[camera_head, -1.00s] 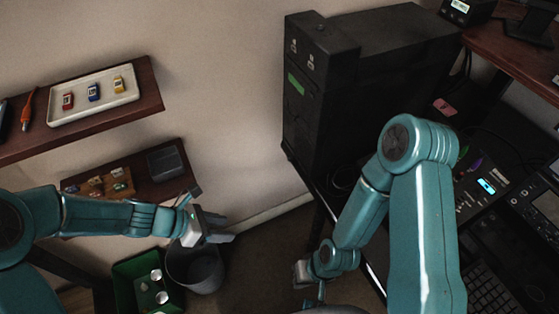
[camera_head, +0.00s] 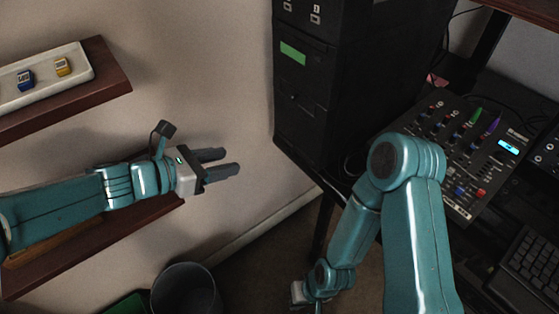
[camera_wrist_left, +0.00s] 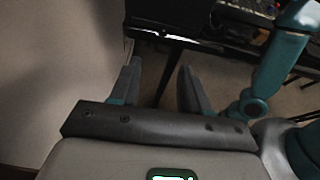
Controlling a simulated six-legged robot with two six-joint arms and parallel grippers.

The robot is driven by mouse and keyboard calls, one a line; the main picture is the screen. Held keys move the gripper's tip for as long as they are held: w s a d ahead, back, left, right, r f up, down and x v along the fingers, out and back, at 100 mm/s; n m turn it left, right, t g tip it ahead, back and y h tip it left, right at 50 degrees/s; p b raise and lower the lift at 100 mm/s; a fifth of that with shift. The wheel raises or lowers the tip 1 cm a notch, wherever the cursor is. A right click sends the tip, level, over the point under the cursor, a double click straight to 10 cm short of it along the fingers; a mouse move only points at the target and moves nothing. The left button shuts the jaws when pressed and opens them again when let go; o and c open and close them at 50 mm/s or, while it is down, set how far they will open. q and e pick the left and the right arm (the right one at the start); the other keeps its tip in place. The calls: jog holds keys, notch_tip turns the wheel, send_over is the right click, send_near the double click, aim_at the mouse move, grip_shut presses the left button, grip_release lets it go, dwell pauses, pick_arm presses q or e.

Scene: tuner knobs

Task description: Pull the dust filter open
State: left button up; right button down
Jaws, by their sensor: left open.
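The black tower case (camera_head: 310,95) stands on the desk right of centre in the head view, with a green label on its front. I cannot make out a separate dust filter on it; the lower front looks plain and dark. My left gripper (camera_head: 231,161) is open and empty, left of the tower's lower front and apart from it, fingers pointing right. In the left wrist view the open fingers (camera_wrist_left: 160,68) have nothing between them, with a dark edge beyond. My right gripper (camera_head: 302,293) is low in the head view, mostly hidden.
A lower shelf (camera_head: 90,241) lies under my left arm. A bin (camera_head: 185,290) stands below. A mixer (camera_head: 455,150) and keyboard (camera_head: 525,270) are at right.

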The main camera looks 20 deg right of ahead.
aim_at(287, 152)
pick_arm(q)
jog(key=b+x, duration=0.1)
jog(key=x, duration=1)
jog(key=b+x, duration=0.1)
jog(key=x, duration=0.4)
jog(key=shift+s+d+f+b, duration=0.3)
jog(key=shift+d+b, duration=0.05)
grip_shut()
